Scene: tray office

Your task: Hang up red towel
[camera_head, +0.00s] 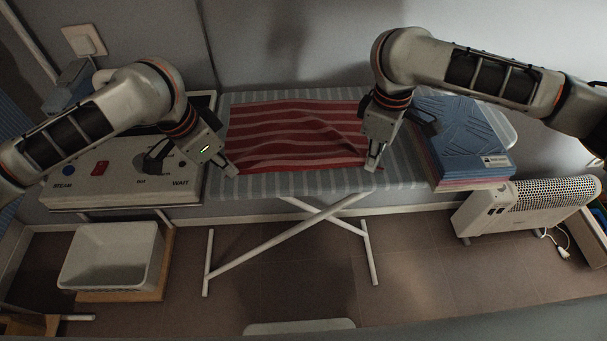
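The red towel (290,125) with paler stripes lies spread on the striped ironing board (300,183). Its surface has a raised fold towards the right. My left gripper (232,172) is at the towel's front left corner. My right gripper (371,164) is at its front right corner, pointing down. Both fingertips are close to the towel's front edge. I cannot tell whether either gripper is open or shut, or whether it holds cloth. No hanging place for the towel can be made out.
A stack of folded blue and pink cloths (465,145) lies on the board's right end. A control panel (125,175) stands at the left, above a white bin (110,255). A white heater (525,207) stands at the right. The floor (420,275) in front is mostly clear.

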